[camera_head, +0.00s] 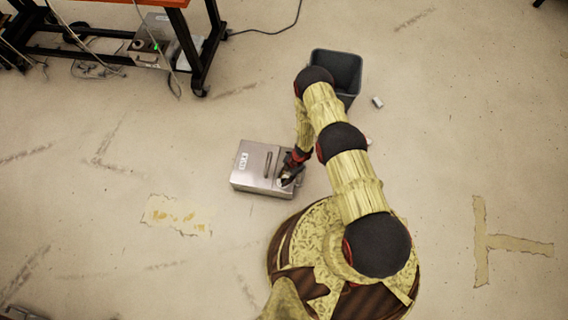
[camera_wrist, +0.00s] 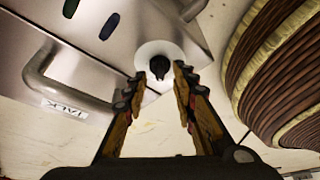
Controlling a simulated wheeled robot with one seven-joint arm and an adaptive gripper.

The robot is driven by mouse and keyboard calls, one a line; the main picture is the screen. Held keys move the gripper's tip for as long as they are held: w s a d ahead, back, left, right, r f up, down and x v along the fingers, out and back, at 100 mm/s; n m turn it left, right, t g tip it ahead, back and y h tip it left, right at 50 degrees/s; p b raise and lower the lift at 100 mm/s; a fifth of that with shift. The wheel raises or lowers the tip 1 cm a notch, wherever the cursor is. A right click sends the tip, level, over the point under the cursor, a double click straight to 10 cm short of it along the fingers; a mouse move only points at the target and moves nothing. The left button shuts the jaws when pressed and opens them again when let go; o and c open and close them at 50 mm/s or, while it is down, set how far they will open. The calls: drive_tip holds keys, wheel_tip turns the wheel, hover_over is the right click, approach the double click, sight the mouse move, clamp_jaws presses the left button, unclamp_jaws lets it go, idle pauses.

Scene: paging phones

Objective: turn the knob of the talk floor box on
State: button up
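The talk floor box (camera_head: 250,162) is a silver metal box on the floor, with a white label and a bar handle. In the wrist view its TALK label (camera_wrist: 64,108) and handle (camera_wrist: 42,82) show at left. Its black knob (camera_wrist: 159,66) sits on a white round plate at the top middle. My gripper (camera_wrist: 160,72) is open, with one fingertip on each side of the knob in the picture. I cannot tell whether the fingers touch it. In the head view my gripper (camera_head: 288,178) is over the box's right end, hiding the knob.
A dark green oval (camera_wrist: 70,8) and a dark blue oval (camera_wrist: 109,26) are on the box face. A dark bin (camera_head: 345,68) stands behind my arm, with a small grey object (camera_head: 377,102) beside it. An orange-topped cart (camera_head: 130,3) is at upper left. Floor left of the box is clear.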

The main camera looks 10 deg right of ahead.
drive_tip(key=shift+c, duration=0.4)
clamp_jaws()
idle(0.4)
drive_tip(key=m+t+p, duration=0.1)
drive_tip(key=m, duration=0.1)
drive_tip(key=shift+s+r+m+y, duration=0.1)
drive_tip(key=shift+m+y, duration=0.2)
drive_tip(key=shift+m, duration=0.1)
drive_tip(key=m+t+p, duration=0.1)
drive_tip(key=m, duration=0.3)
drive_tip(key=shift+t, duration=0.3)
drive_tip(key=m+t, duration=0.1)
drive_tip(key=m, duration=0.2)
drive_tip(key=m+t+h+p, duration=0.1)
drive_tip(key=m, duration=0.1)
drive_tip(key=shift+a+m, duration=0.1)
drive_tip(key=shift+m, duration=0.3)
drive_tip(key=m, duration=0.2)
drive_tip(key=m+t+h, duration=0.1)
drive_tip(key=m, duration=0.2)
drive_tip(key=shift+h, duration=0.3)
drive_tip(key=shift+m, duration=0.3)
